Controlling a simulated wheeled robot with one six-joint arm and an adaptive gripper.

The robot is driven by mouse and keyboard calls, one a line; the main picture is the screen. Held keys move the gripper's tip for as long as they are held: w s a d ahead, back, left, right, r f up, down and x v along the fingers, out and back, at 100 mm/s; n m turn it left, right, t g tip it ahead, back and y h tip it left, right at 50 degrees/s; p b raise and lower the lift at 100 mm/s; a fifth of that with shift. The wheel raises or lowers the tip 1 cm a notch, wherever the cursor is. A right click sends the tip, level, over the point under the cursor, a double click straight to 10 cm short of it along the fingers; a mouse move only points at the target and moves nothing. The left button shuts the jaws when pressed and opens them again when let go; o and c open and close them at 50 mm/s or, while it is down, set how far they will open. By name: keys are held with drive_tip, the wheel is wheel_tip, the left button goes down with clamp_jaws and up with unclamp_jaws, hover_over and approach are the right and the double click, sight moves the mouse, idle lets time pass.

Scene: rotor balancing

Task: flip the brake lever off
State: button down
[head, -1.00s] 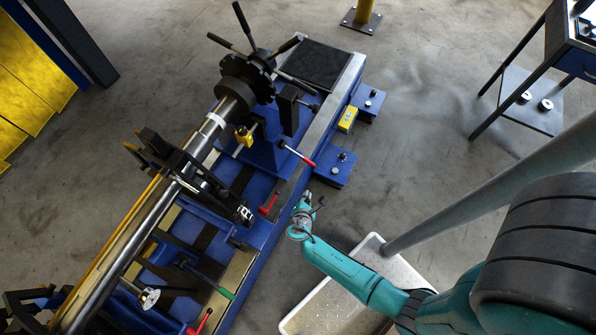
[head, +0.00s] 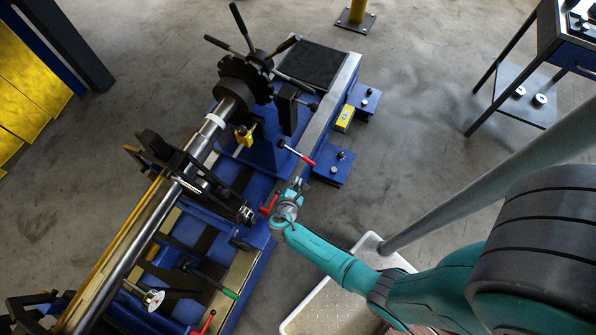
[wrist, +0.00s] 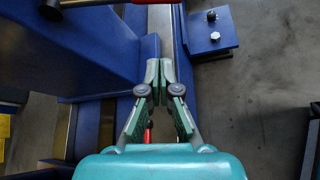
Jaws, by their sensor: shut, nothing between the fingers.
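A lever with a pale rod and a red grip (head: 308,161) sticks out over the right side of the blue machine in the head view. Its red end also shows at the top edge of the wrist view (wrist: 152,2). I cannot tell for sure that it is the brake lever, as other red levers are near. My gripper (head: 298,184) is over the machine's right rail, just below the red grip and apart from it. In the wrist view my gripper (wrist: 160,70) has its fingertips together, with nothing between them.
A short red lever (head: 269,205) lies left of my gripper; part shows behind the fingers in the wrist view (wrist: 148,134). A green-handled lever (head: 229,293) and another red lever (head: 208,322) are lower down. A blue foot plate (head: 331,170) juts out right. Open floor lies beyond.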

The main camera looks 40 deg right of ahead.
drive_tip(key=w+d, duration=0.2)
drive_tip(key=d, duration=0.5)
drive_tip(key=shift+w, duration=0.3)
idle(0.4)
drive_tip(key=shift+d, duration=0.1)
idle(0.3)
wheel_tip(320, 180, up, 11)
drive_tip(key=n+g+h, duration=0.2)
drive_tip(key=n+g, duration=0.3)
idle(0.5)
drive_tip(key=shift+w+r, duration=0.2)
drive_tip(key=shift+r, duration=0.05)
drive_tip(key=shift+s+f, duration=0.1)
